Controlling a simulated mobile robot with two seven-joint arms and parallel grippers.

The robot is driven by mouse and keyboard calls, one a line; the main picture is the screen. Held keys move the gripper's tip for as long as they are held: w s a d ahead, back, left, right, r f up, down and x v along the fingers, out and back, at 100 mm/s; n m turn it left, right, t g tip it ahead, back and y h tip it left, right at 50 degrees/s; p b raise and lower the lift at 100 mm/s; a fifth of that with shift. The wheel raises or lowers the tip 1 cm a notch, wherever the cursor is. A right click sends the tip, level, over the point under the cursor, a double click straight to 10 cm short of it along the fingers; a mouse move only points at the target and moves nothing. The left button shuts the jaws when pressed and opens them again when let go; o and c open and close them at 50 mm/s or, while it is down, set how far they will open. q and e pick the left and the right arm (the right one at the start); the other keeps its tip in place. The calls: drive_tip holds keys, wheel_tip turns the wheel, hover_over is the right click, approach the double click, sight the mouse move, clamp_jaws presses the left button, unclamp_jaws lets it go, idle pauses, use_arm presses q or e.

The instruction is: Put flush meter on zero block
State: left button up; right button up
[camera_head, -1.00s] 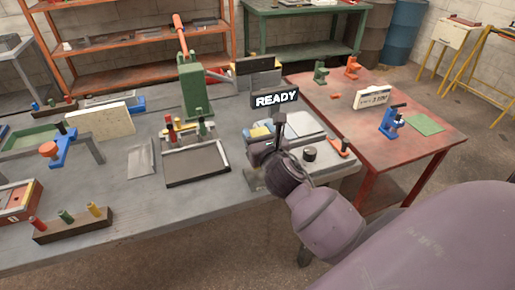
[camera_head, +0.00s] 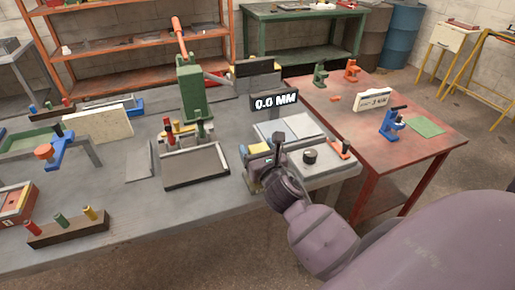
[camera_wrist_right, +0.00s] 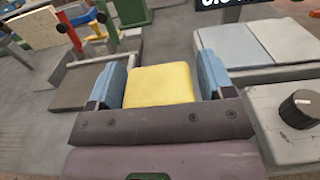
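A yellow block (camera_wrist_right: 160,86), which I take for the flush meter, sits between the blue fingers of my right gripper (camera_wrist_right: 162,84) in the wrist view. The fingers lie close against its two sides. In the head view my right gripper (camera_head: 258,160) is low over the bench's right part, with a bit of yellow showing behind it. A readout sign (camera_head: 275,102) above reads "0.0 MM". I cannot make out the zero block; the gripper and the yellow block hide what is underneath. My left gripper is not in view.
Behind and right of the gripper lie two grey plates (camera_head: 290,130) side by side. A grey box with a black knob (camera_head: 310,156) stands close on the right. A dark tray (camera_head: 195,172) and green press (camera_head: 192,92) are to the left. A red table (camera_head: 430,150) adjoins.

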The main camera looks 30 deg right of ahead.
drive_tip(key=shift+o, duration=0.3)
drive_tip(key=shift+r, duration=0.15)
drive_tip(key=shift+s, duration=0.15)
drive_tip(key=v, duration=1.1)
drive_tip(key=s+a+f+m+g+y, duration=0.1)
drive_tip(key=s+f+m, duration=0.4)
drive_tip(key=f+m, duration=0.5)
drive_tip(key=s+a+f+m+g+y, duration=0.1)
drive_tip(key=s+f+m+g, duration=0.4)
drive_tip(key=m, duration=1.7)
drive_tip(key=shift+a+f+y, duration=0.25)
drive_tip(key=shift+f+y, duration=0.65)
drive_tip(key=shift+f, duration=2)
drive_tip(key=shift+s, duration=0.15)
